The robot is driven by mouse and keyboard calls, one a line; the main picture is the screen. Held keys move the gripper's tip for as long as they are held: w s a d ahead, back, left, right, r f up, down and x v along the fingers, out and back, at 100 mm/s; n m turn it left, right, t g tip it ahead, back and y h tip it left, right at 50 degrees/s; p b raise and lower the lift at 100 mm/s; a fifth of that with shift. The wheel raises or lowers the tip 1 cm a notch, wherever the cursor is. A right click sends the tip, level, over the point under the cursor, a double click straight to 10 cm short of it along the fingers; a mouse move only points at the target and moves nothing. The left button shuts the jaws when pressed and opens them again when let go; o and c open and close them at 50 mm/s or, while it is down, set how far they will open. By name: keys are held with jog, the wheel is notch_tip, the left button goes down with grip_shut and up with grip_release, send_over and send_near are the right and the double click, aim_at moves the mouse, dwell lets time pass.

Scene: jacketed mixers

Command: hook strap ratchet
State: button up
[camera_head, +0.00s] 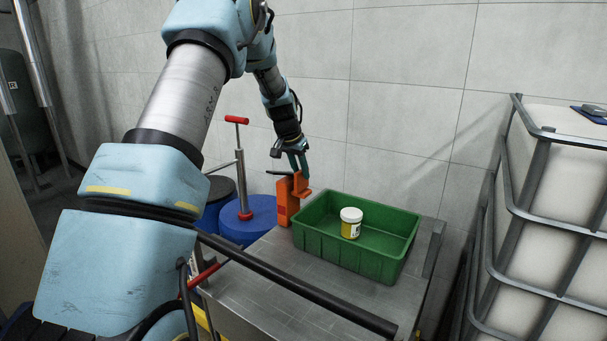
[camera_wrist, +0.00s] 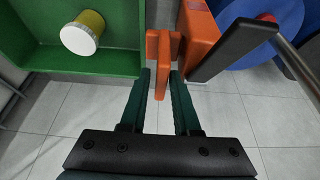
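An orange upright block with an orange bracket (camera_head: 283,205) stands at the back left edge of the metal table, against the green crate. In the wrist view the orange bracket (camera_wrist: 164,62) and block (camera_wrist: 203,35) show with a black lever (camera_wrist: 236,48) at the side. I cannot tell for sure which part is the strap ratchet. My gripper (camera_head: 299,165) is just above the bracket. In the wrist view my gripper's two teal fingers (camera_wrist: 162,82) are apart, with the bracket's lower edge between or just beyond their tips. Contact is unclear.
A green crate (camera_head: 375,262) on the metal table (camera_head: 272,282) holds a white-lidded yellow jar (camera_head: 351,223). Blue drums (camera_head: 232,234) and a red-handled pump (camera_head: 240,165) stand left. A caged white tank (camera_head: 555,200) is right. A tiled wall is behind.

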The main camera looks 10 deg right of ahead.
aim_at(302, 183)
jog(key=shift+p+x, duration=0.35)
jog(key=shift+x, duration=1.1)
grip_shut()
dwell(0.4)
